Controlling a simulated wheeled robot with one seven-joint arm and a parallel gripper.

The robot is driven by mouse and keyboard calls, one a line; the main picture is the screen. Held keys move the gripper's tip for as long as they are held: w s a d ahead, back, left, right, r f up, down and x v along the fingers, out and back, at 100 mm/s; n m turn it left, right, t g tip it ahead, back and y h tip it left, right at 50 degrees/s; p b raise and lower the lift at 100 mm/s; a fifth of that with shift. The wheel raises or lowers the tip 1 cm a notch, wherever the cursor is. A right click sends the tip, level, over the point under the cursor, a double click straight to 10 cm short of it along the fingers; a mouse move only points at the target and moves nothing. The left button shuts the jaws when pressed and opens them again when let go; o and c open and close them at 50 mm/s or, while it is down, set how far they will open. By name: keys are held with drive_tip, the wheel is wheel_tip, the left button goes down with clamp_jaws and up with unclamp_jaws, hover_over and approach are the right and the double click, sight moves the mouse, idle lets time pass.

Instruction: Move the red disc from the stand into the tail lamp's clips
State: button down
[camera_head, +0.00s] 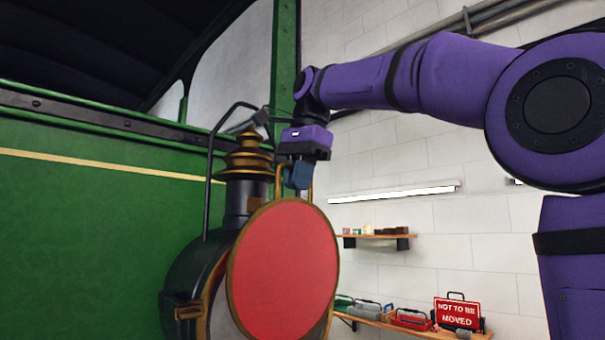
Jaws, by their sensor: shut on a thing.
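The red disc (285,270) has a thin brass rim and stands nearly upright in the foreground. Its face is turned toward the camera. My gripper (299,178) is just above the disc, pointing down, and is shut on it at its top, by the brass loop there. The tail lamp (237,203) is black with a stepped brass chimney and a wire handle. It is close behind and left of the disc, which hides much of its front. I cannot tell whether disc and lamp touch. The clips are not clearly visible, and the stand is not in view.
A green tram panel (90,230) fills the left side, with a green post (285,70) behind my gripper. On the white wall are a small shelf (375,236) and a lower shelf (405,328) holding boxes and a red sign (458,314). Open space lies right of the disc.

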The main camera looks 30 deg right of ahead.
drive_tip(key=shift+w+a+f, duration=0.25)
drive_tip(key=shift+w+f, duration=0.35)
drive_tip(key=shift+w, duration=0.15)
drive_tip(key=shift+w+a+f, duration=0.25)
drive_tip(key=shift+w+f, duration=0.3)
drive_tip(key=shift+w, duration=0.2)
drive_tip(key=shift+a, duration=0.15)
idle(1.4)
drive_tip(key=shift+s+d+x, duration=0.1)
drive_tip(key=shift+s+x, duration=0.05)
drive_tip(key=shift+x, duration=0.65)
drive_tip(key=shift+s+d+x, duration=0.15)
drive_tip(key=shift+x, duration=0.6)
drive_tip(key=shift+s+d+x, duration=0.1)
drive_tip(key=shift+x, duration=0.7)
idle(2.6)
